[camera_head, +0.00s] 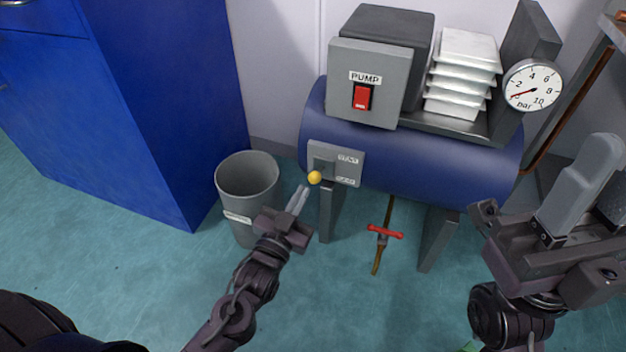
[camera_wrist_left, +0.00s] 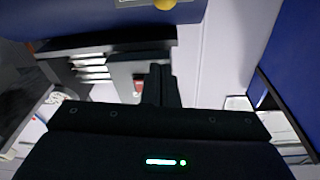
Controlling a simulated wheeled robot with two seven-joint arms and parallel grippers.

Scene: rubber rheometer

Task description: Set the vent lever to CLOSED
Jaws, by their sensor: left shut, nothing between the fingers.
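The vent lever shows as a yellow ball knob (camera_head: 314,177) at the lower left of a grey plate (camera_head: 350,170) on the blue tank. The plate has small white labels, too blurred to read fully. The lever's arm is mostly hidden behind the knob, so I cannot tell its setting. My left gripper (camera_head: 302,192) is shut and empty, its tips just below and left of the knob, seemingly apart from it. In the left wrist view the knob (camera_wrist_left: 165,4) is at the top edge, beyond the shut fingers (camera_wrist_left: 160,78). My right gripper (camera_head: 592,180) is at the right, away from the plate.
A grey pump box with a red switch (camera_head: 362,96), stacked white trays (camera_head: 462,75) and a dial gauge (camera_head: 532,85) sit above the blue tank (camera_head: 440,165). A grey bin (camera_head: 247,173) stands close left of my left gripper. A red-handled valve (camera_head: 386,232) is below the tank.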

